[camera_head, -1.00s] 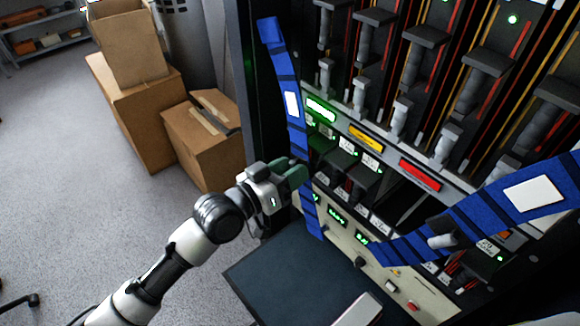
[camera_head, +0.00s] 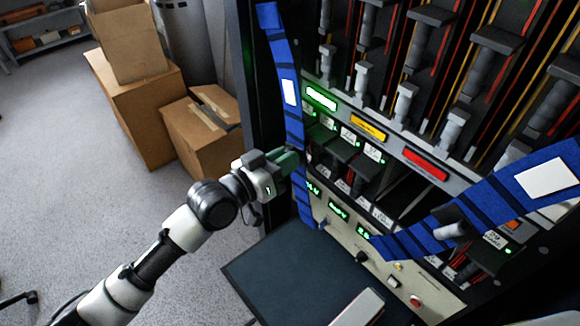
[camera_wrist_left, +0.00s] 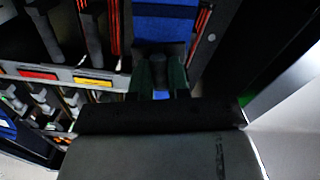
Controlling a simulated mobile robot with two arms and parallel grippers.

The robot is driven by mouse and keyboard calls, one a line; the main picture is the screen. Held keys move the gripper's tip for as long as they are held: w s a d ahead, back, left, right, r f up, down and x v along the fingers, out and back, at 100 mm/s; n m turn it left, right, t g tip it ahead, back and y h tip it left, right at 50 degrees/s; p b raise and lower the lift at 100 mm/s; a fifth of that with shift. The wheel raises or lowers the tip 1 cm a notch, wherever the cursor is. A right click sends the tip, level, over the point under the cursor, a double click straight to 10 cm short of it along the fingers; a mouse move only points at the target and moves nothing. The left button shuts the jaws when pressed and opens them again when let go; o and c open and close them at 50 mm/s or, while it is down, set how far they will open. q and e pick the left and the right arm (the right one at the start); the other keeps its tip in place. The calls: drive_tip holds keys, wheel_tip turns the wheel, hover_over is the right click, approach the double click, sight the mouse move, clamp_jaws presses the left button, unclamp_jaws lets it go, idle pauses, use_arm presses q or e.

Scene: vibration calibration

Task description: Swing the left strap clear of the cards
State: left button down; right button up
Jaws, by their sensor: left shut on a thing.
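The left strap (camera_head: 290,118) is a blue band with dark stripes and a white patch, hanging down the left side of the rack front. My left gripper (camera_head: 291,160) is shut on its lower part, and the fingertips are partly hidden at the strap. In the left wrist view the strap (camera_wrist_left: 165,28) rises between the green fingers (camera_wrist_left: 159,75). The cards (camera_head: 349,149) sit in a row of slots right of the strap, with white labels and small green lights. A second blue strap (camera_head: 490,203) slants across the right side of the rack. My right gripper is not in view.
A dark flat surface (camera_head: 290,275) lies below the rack, with a pale flat object (camera_head: 357,306) at its front. Cardboard boxes (camera_head: 203,130) stand on the floor at left. Open floor (camera_head: 75,190) lies left of my arm.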

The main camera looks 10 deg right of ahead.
use_arm(q)
drive_tip(key=w+a+f+m+b, duration=0.1)
drive_tip(key=w+a+m+b, duration=0.2)
drive_tip(key=w+b, duration=0.3)
drive_tip(key=a+b, duration=0.1)
drive_tip(key=b, duration=0.2)
drive_tip(key=shift+w+a+m, duration=0.15)
drive_tip(key=shift+w+m, duration=0.05)
drive_tip(key=shift+m, duration=0.1)
drive_tip(key=c, duration=1.1)
unclamp_jaws()
